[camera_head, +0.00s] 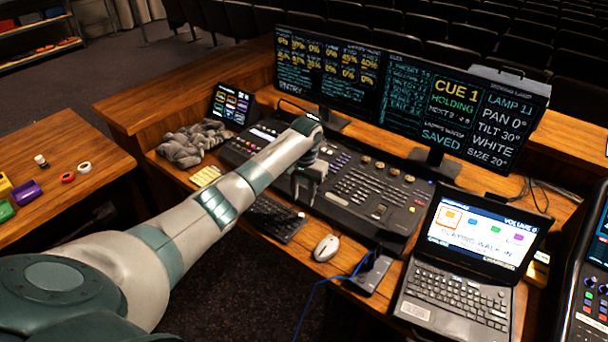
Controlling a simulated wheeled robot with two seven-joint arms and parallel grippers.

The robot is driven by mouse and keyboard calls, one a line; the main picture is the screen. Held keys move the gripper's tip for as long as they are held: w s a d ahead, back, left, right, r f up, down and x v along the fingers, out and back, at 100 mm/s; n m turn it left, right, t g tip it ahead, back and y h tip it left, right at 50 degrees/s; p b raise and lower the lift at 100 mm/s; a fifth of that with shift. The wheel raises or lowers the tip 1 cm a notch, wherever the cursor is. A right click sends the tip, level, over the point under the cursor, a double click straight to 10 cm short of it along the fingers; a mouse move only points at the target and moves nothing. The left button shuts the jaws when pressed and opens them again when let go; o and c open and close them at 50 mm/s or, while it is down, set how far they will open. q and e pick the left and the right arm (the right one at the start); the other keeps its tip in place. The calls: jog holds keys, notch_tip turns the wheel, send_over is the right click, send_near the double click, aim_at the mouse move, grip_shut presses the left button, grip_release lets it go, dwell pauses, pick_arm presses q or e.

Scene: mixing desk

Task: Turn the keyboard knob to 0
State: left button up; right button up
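A black keyboard (275,219) lies along the front of the desk, its left part hidden by my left arm. My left gripper (304,198) points down over the rear right end of the keyboard, by the front edge of the mixing console. Its fingers are small here, so I cannot tell their gap or whether they touch anything. The laptop (478,235) shows a "VOLUME" reading at its top right, which looks like 0. My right gripper is not in view.
The mixing console (365,190) spans the desk behind the keyboard. A white mouse (326,248) and a small box with a blue cable (370,272) stand between keyboard and laptop. Two monitors (430,110) stand behind. Grey cloth (193,143) lies at the left.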

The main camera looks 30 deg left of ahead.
pick_arm(q)
notch_tip(320, 180, up, 10)
jog(key=b, duration=0.2)
jog(key=shift+d+b, duration=0.2)
jog(key=shift+b, duration=0.1)
jog(key=shift+s+f, duration=0.1)
dwell(0.4)
